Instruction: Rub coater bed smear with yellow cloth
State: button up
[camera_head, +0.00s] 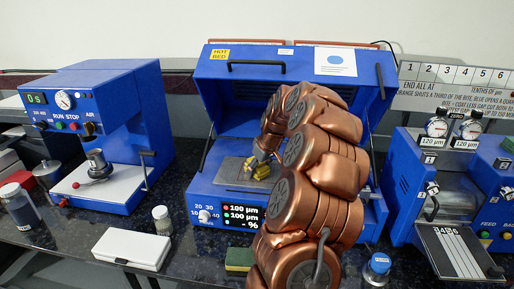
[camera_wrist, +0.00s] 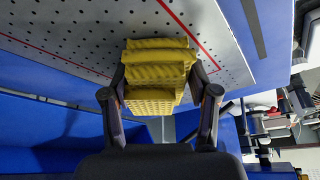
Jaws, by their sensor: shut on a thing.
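The coater is the blue machine with its lid (camera_head: 300,75) raised, in the middle of the head view. Its bed (camera_head: 228,170) is a grey plate; in the wrist view the bed (camera_wrist: 70,30) is perforated with red lines. The yellow cloth (camera_wrist: 157,65) is folded between my gripper's fingers (camera_wrist: 160,92), which are shut on it. The cloth also shows in the head view (camera_head: 262,187), over the bed. I cannot tell whether it touches the bed. My arm covers the bed's right part in the head view. I cannot make out a smear.
A blue machine with a gauge (camera_head: 100,130) stands left, and a blue roller machine (camera_head: 440,190) stands right. A white case (camera_head: 131,249), a small vial (camera_head: 161,219), a sponge (camera_head: 239,259) and a blue-capped jar (camera_head: 377,268) lie on the dark counter in front. The raised lid overhangs the bed.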

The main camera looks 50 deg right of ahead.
jog(key=shift+w+d, duration=0.2)
jog(key=shift+d, duration=0.1)
notch_tip(320, 180, up, 7)
jog(key=shift+r+p, duration=0.1)
jog(key=shift+p, duration=0.2)
jog(key=shift+r, duration=0.35)
jog(key=shift+a, duration=0.15)
